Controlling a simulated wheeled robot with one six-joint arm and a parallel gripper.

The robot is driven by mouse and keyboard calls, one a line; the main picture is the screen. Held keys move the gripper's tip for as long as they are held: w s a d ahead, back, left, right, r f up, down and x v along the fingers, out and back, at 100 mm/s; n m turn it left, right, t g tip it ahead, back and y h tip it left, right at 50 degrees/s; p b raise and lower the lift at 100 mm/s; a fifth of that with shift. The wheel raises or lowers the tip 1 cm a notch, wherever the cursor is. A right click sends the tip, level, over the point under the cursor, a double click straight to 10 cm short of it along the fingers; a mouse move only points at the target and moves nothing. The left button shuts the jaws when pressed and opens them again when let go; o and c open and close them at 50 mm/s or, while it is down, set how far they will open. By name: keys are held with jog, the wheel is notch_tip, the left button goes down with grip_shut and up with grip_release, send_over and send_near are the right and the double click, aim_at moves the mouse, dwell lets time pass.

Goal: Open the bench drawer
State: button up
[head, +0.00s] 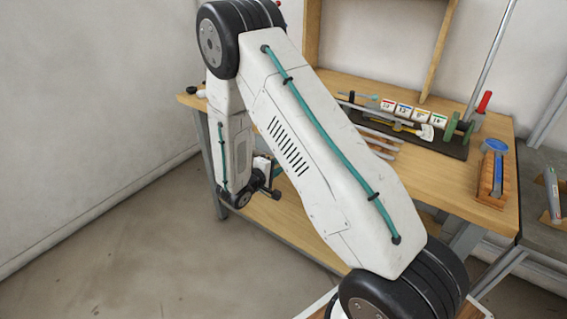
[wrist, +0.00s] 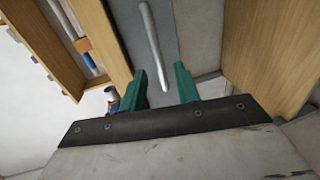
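The bench drawer shows in the wrist view as a grey front panel (wrist: 186,40) between wooden parts of the bench. A pale metal bar handle (wrist: 150,40) runs along it. My gripper (wrist: 161,68) has two green fingers, spread apart with nothing held. The near end of the handle shows between the fingers. I cannot tell whether the fingers are around the handle or still short of it. In the head view my white arm hides the drawer front and most of the gripper; the wooden bench top (head: 470,185) shows beyond it.
A dark tool board (head: 455,148) with rods and numbered cards lies on the bench. An orange-brown rack (head: 484,192) with a blue-topped tool stands at its right. A grey side table (head: 540,205) is further right. The floor (head: 110,260) at left is clear.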

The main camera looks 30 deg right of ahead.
jog(key=x, duration=0.3)
jog(key=shift+d, duration=0.25)
jog(key=shift+c, duration=0.3)
grip_shut()
